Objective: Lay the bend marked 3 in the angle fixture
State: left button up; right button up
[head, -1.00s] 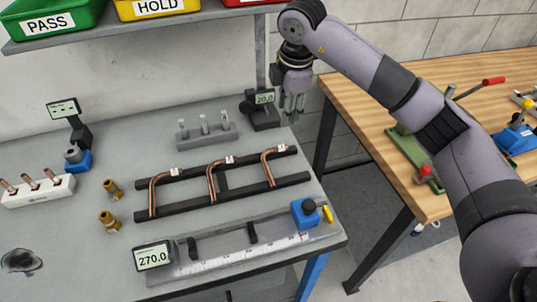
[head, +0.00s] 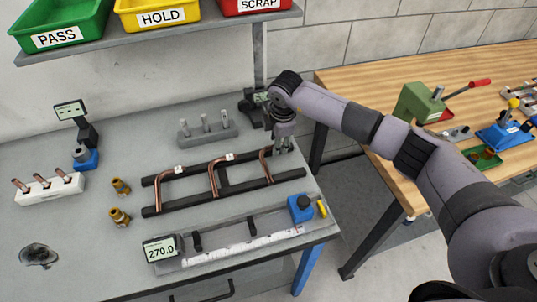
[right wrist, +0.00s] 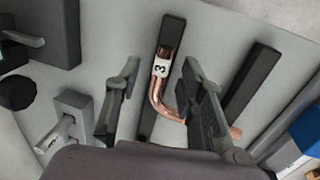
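The bend marked 3 (right wrist: 160,88) is a copper tube with a white tag. It lies across the black rack (right wrist: 244,82) and shows as the rightmost bend (head: 266,167) in the head view. My right gripper (right wrist: 160,70) is open, with its fingers on either side of the tagged part and a gap to each. In the head view the right gripper (head: 284,142) is at the back right end of the rack. I cannot tell which device is the angle fixture; a ruled fixture reading 270.0 (head: 240,243) lies at the front. My left gripper is out of view.
Two more bends, the left one (head: 160,187) and the middle one (head: 212,178), lie on the rack. A grey pin block (head: 208,137) stands behind it. Two brass fittings (head: 120,217) are to its left. A wooden bench (head: 440,75) is at the right.

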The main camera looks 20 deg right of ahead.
jog(key=shift+f, duration=0.2)
jog(key=shift+c, duration=0.5)
grip_shut()
